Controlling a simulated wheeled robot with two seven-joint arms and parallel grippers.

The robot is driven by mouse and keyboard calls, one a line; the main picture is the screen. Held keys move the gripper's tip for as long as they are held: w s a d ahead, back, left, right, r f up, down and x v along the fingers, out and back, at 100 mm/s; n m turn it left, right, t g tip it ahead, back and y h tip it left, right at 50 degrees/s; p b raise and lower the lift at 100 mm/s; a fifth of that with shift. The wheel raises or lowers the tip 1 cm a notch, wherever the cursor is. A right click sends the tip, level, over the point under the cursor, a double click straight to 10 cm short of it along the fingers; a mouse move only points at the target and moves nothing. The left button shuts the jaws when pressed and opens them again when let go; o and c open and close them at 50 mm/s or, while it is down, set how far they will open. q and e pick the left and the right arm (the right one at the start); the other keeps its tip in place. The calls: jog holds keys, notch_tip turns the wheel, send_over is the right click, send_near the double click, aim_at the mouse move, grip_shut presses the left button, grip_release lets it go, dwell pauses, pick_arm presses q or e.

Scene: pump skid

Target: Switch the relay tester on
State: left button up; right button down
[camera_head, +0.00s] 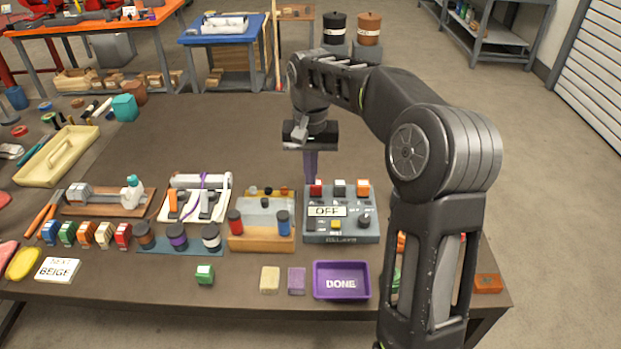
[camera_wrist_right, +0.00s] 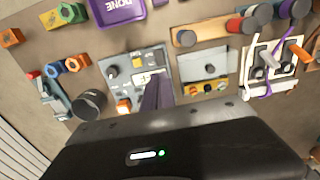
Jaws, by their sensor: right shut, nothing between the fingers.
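The relay tester (camera_head: 341,230) is a grey box on the table, right of centre. Its display (camera_head: 327,211) reads OFF. Red, pale and orange caps line its back edge; a yellow button (camera_head: 336,224) and a dark knob (camera_head: 364,221) are on its face. In the right wrist view the tester (camera_wrist_right: 112,88) lies beyond the fingertips, which hide part of it. My right gripper (camera_head: 310,178) points down with its purplish fingers closed and empty, at the tester's back left near the red cap. I cannot tell if it touches. My left gripper is not in view.
A purple DONE tray (camera_head: 342,294) stands in front of the tester. A wooden block with red and blue knobs (camera_head: 262,240) stands left of it. My right forearm hides the table to the right. The table behind the tester is largely clear.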

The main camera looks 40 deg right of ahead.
aim_at(311, 219)
jog(key=shift+w+d+b, duration=0.5)
jog(key=shift+w+b, duration=0.05)
jog(key=shift+b, duration=0.35)
notch_tip(311, 219, down, 14)
jog(key=shift+r+p, duration=0.15)
jog(key=shift+p, duration=0.75)
